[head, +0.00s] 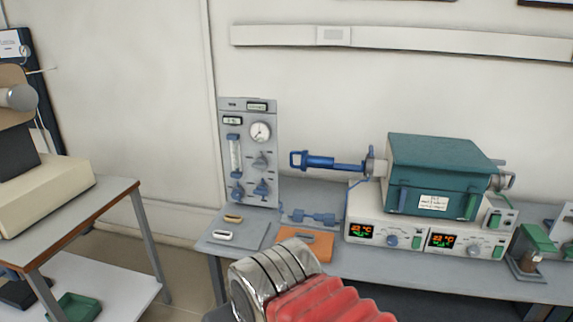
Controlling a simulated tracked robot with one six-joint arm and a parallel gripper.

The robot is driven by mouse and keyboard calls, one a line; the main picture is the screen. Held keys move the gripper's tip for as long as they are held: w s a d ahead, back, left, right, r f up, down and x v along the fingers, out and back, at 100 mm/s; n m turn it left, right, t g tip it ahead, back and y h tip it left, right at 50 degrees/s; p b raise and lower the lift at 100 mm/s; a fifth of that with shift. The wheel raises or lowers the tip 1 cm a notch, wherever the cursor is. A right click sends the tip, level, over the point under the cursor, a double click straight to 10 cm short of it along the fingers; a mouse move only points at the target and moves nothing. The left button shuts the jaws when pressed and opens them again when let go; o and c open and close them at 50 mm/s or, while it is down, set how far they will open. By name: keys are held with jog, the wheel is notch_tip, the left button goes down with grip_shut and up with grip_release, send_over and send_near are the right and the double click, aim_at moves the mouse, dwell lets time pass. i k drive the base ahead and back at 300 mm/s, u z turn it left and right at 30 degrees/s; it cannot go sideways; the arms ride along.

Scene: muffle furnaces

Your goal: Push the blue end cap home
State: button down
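The blue end cap (322,161) has a loop handle at its left end and a long body. It lies level at the left end of the teal tube furnace (440,165), in line with the grey metal flange (374,166). Its body sticks out well to the left of the flange. I cannot tell from here how its right end sits in the tube. A silver ribbed part and red bellows of my arm fill the bottom middle, well in front of the bench. My gripper's fingers do not show.
A grey gas panel (236,150) with a gauge stands left of the cap. Two controllers (400,238) with lit displays sit under the furnace. A grey plate and an orange board (304,244) lie on the bench. A side table (75,219) stands left, with floor between.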

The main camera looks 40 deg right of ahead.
aim_at(307, 160)
jog(key=u, duration=0.05)
jog(key=i, duration=1)
jog(key=z, duration=0.05)
